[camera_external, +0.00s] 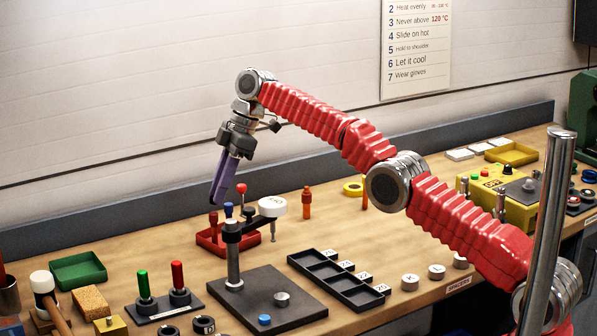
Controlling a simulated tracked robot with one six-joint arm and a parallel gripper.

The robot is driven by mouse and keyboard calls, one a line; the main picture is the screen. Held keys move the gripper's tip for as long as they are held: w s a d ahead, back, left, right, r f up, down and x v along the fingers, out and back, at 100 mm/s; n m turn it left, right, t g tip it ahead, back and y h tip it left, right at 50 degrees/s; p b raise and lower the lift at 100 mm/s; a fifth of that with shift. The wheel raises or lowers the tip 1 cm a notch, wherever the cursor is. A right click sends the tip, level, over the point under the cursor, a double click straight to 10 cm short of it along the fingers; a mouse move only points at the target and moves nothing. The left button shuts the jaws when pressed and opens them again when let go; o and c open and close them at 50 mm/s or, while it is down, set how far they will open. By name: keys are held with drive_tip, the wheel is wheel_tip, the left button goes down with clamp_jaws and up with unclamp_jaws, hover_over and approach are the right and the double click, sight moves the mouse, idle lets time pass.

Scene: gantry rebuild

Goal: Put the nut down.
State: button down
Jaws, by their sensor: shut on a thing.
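My gripper (217,197) hangs with its purple fingers pointing down and slightly left, above the red tray at the back of the bench. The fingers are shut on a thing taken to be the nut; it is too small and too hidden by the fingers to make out. The fingertips appear above the bench top, behind the post of a dark stand (285,315). A small grey round piece (282,298) and a blue piece (265,320) are on the stand's base plate.
A red tray (208,240) with upright handles stands below the gripper. A black compartment tray (340,283) lies to the right, with white round pieces (410,282) beside it. A green tray (78,270) is at left. Bare bench shows behind the black tray.

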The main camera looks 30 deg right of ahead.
drive_tip(key=w+d+m+t+h, duration=0.1)
drive_tip(key=d+m, duration=0.4)
drive_tip(key=d, duration=0.7)
drive_tip(key=w+d+f+m+t+h, duration=0.1)
drive_tip(key=w+d+m, duration=0.3)
drive_tip(key=d, duration=0.8)
drive_tip(key=w+d+f+m+t+h, duration=0.1)
drive_tip(key=d+m, duration=0.5)
drive_tip(key=d, duration=0.6)
drive_tip(key=shift+w+d+m+t+h, duration=0.35)
drive_tip(key=shift+w+h, duration=0.35)
drive_tip(key=shift+w, duration=0.35)
drive_tip(key=shift+f, duration=3.15)
drive_tip(key=shift+a+f, duration=0.1)
drive_tip(key=shift+f, duration=1.75)
